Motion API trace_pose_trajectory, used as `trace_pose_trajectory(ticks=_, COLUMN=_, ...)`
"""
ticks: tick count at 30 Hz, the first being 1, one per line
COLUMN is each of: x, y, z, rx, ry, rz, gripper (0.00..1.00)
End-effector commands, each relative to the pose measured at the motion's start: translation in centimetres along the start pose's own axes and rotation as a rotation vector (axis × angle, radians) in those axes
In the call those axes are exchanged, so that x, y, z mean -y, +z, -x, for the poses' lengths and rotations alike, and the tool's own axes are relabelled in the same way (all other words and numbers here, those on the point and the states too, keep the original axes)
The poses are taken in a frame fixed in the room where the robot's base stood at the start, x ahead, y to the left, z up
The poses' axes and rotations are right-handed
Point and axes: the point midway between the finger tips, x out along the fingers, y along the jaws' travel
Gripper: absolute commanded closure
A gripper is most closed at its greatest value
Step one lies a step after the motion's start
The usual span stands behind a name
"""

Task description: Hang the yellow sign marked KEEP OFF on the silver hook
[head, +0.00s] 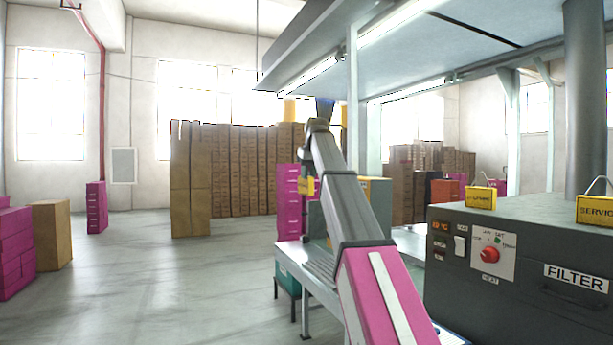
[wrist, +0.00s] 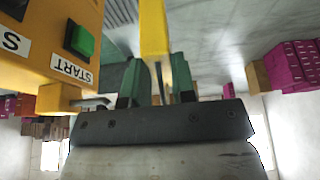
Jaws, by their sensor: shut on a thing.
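My gripper (wrist: 157,62) is shut on a yellow sign (wrist: 153,28), which shows edge-on between its green fingers in the wrist view. In the head view the yellow sign (head: 306,186) is small at the end of my arm, and its marking is not legible. A bent grey metal rod (wrist: 90,103), hook-like, sticks out beside the yellow box (wrist: 50,50) at the left of the wrist view. The sign is apart from that rod. I cannot tell for sure that it is the silver hook. No hook is clear in the head view.
The yellow box carries a green button (wrist: 79,40) and a START label. In the head view, a dark machine (head: 470,260) stands at right with yellow signs (head: 481,198) on top, one reading SERVICE. Magenta boxes (head: 288,200) stand behind my arm.

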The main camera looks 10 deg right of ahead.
Motion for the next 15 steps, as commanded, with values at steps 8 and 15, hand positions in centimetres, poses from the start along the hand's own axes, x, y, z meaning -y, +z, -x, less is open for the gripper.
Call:
trace_pose_trajectory(ticks=8, x=-1.5, y=0.0, z=-0.1, rx=0.0, ry=0.0, rz=-0.002, gripper=1.0)
trace_pose_trajectory(ticks=15, x=-2.7, y=0.1, z=-0.2, rx=0.0, ry=0.001, rz=-0.001, gripper=1.0)
